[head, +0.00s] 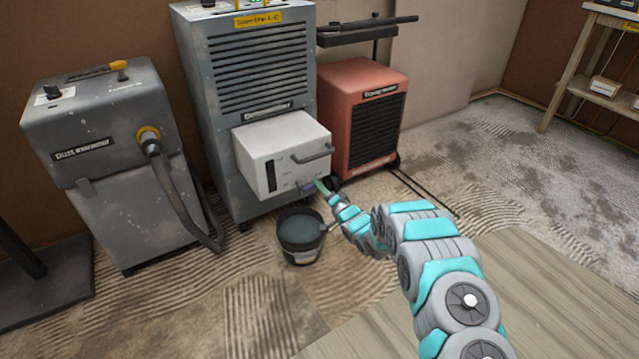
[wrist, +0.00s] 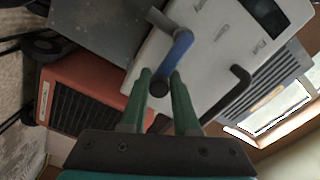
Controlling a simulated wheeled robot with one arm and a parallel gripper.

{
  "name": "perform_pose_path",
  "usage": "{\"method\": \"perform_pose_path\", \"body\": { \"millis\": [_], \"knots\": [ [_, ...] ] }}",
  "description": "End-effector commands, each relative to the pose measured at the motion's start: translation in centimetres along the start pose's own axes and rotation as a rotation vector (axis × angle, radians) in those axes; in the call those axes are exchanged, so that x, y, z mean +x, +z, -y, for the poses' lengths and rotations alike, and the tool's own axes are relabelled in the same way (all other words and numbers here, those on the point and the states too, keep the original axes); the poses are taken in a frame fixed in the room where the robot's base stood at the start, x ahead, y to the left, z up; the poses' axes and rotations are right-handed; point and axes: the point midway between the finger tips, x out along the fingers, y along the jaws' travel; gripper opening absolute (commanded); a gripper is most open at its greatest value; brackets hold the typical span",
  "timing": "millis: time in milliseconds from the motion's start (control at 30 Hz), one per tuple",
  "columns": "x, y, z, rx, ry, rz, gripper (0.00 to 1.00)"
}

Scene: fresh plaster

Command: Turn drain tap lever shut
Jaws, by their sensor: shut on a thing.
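The drain tap has a blue lever (wrist: 172,58) and sits low on the front of the white tank (wrist: 205,45). In the head view the lever shows as a small blue spot (head: 306,187) under the tank's front (head: 283,150). My gripper (wrist: 160,82) has its two green fingers closed around the lever's dark end, one on each side. In the head view my gripper (head: 322,187) reaches the tap from the right. The tap's exact angle is hard to judge there because it is small and partly hidden by the fingers.
A dark bucket (head: 301,250) of greyish liquid stands on the floor below the tap. The tank's dark handle (head: 312,155) is just above my gripper. A red machine (head: 365,115) stands close on the right, a grey machine with a hose (head: 105,150) on the left.

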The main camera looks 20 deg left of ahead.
Motion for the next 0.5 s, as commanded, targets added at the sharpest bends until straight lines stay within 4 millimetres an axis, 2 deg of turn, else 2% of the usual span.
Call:
{"method": "perform_pose_path", "body": {
  "millis": [500],
  "knots": [
    [-0.12, 0.27, -0.67, 0.063, 0.007, 0.001, 0.0]
  ]
}}
